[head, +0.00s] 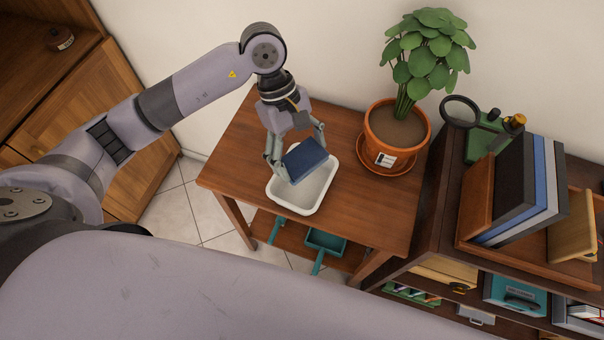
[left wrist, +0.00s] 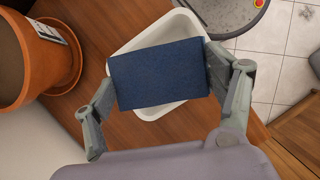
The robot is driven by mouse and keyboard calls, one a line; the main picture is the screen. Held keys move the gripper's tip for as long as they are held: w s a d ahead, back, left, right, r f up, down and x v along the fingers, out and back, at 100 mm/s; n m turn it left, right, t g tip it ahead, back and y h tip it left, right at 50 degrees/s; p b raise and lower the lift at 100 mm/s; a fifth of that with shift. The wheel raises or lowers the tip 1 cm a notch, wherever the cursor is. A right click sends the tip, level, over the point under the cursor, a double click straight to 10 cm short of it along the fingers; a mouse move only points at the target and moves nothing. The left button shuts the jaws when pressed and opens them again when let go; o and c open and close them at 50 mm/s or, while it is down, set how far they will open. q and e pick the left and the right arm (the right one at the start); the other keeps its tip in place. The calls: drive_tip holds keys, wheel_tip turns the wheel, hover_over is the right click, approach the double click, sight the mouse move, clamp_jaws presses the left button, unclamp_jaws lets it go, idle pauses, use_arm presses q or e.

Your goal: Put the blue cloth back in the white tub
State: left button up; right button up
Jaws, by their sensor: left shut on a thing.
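The blue cloth (head: 305,160) is a dark blue folded block held between the fingers of my left gripper (head: 295,157). In the left wrist view the cloth (left wrist: 158,75) spans the gap between both fingertips. The white tub (head: 312,200) stands on the small wooden table, below the cloth. In the left wrist view the tub (left wrist: 150,35) shows behind the cloth, which covers much of its opening. I cannot tell how far the cloth is above the tub's floor. The visible part of the tub's inside looks empty. My right gripper is not in view.
A potted plant in a terracotta pot (head: 397,135) stands on the wooden table (head: 370,220), right of the tub. A bookshelf (head: 440,215) with books is at the right. Teal things (head: 325,241) lie on the table's lower shelf. The table's left part is bare.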

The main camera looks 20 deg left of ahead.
use_arm(q)
hover_over(305, 188)
drive_tip(key=a, duration=0.1)
drive_tip(key=f, duration=0.6)
drive_tip(key=shift+w+a+f, duration=0.1)
drive_tip(key=shift+w, duration=0.3)
wheel_tip(305, 188, down, 4)
drive_tip(key=shift+p, duration=0.35)
drive_tip(key=o, duration=0.9)
drive_tip(key=shift+o, duration=0.3)
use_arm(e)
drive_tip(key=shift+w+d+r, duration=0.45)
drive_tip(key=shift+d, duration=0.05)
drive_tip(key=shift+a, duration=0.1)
use_arm(q)
drive_tip(key=shift+r, duration=0.2)
drive_tip(key=b+v, duration=0.2)
drive_tip(key=v, duration=0.9)
drive_tip(key=shift+r, duration=0.35)
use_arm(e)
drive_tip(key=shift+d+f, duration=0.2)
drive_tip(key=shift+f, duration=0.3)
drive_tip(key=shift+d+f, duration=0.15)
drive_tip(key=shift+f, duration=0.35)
use_arm(q)
drive_tip(key=shift+a+f, duration=0.1)
drive_tip(key=shift+a, duration=0.05)
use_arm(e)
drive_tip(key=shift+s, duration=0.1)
